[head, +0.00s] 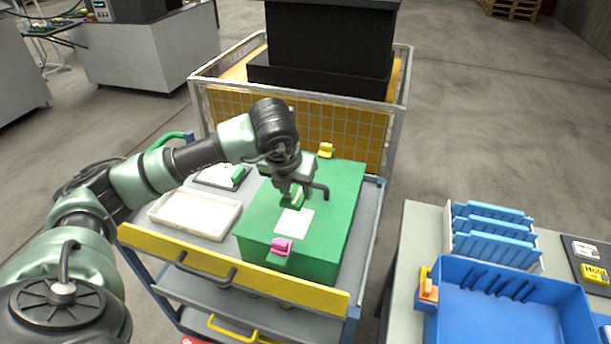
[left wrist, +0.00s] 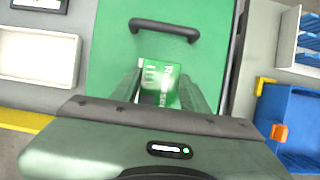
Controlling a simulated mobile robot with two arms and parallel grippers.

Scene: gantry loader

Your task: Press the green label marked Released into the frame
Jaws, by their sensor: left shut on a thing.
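My left gripper (head: 292,196) is over the top of a green box (head: 345,185) on the cart. It is shut on the green label (left wrist: 160,80), which bears white lettering, partly readable as "Released". In the head view the label (head: 291,200) shows small between the fingers. A pale square (head: 294,222) lies on the box top just in front of the gripper; I cannot tell if it is the frame. In the left wrist view the gripper body hides that area. I cannot tell whether the label touches the box. My right gripper is not in view.
The box has a dark handle (left wrist: 165,29), a pink clip (head: 282,246) and a yellow clip (head: 326,150). A white tray (head: 152,211) sits left of it. A table at right holds a blue bin (head: 505,318) and a yellow Hold label (head: 595,273). A mesh cage (head: 340,125) stands behind.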

